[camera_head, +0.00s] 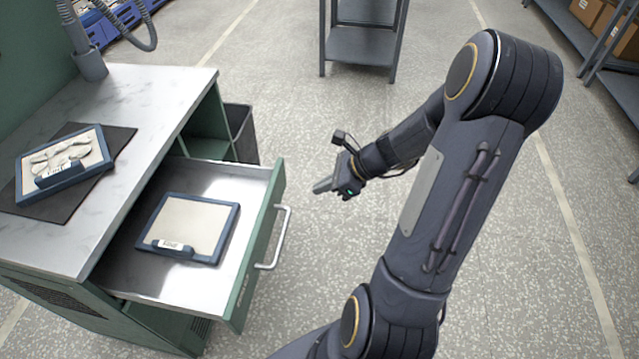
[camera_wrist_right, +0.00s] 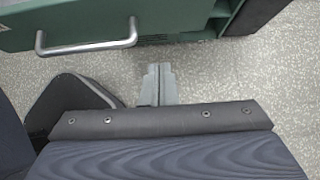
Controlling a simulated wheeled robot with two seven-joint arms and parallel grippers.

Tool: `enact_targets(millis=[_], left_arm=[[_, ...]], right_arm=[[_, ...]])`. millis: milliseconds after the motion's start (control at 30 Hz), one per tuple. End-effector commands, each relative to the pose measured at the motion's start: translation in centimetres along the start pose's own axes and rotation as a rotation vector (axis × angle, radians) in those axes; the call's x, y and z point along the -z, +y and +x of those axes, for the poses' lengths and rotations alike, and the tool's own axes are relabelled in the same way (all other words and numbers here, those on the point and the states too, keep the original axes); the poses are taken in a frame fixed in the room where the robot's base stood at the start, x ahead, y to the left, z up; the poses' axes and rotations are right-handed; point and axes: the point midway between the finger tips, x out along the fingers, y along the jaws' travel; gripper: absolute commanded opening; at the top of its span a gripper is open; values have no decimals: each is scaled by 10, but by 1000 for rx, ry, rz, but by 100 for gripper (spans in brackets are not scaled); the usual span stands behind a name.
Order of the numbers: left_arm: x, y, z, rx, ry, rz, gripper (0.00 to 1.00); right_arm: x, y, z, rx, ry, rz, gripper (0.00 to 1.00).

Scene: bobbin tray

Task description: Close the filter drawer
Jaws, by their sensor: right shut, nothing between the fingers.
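The filter drawer (camera_head: 258,245) of the green workbench is pulled open, with a metal bar handle (camera_head: 281,238) on its green front. A blue-framed filter with a light panel (camera_head: 190,228) lies flat inside it. My right gripper (camera_head: 322,187) is shut and empty, out over the floor to the right of the drawer front and apart from the handle. In the right wrist view the shut fingers (camera_wrist_right: 158,85) point toward the bench, and the handle (camera_wrist_right: 88,46) shows to their upper left, not touching. My left gripper is not in view.
On the bench top (camera_head: 150,85) a second blue-framed filter (camera_head: 35,190) lies on a dark mat (camera_head: 115,143). A dark bin (camera_head: 240,130) stands beside the bench behind the drawer. A grey shelf rack (camera_head: 358,45) stands further back. The floor right of the drawer is clear.

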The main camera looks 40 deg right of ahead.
Motion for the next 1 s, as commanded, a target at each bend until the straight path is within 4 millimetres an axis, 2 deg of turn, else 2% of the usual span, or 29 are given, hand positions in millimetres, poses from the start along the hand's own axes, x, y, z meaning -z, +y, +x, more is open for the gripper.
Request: enact_targets(millis=[33,100,300,400,600,1000], left_arm=[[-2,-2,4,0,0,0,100],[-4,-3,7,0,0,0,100],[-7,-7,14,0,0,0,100],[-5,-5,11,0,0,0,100],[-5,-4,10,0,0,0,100],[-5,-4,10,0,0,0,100]], right_arm=[[2,2,14,-7,-1,0,0],[2,2,30,-7,-1,0,0],[1,2,71,-7,-1,-2,0],[-15,2,79,-5,-2,-6,0],[-27,1,91,-2,0,-5,0],[-29,1,93,-2,0,-4,0]])
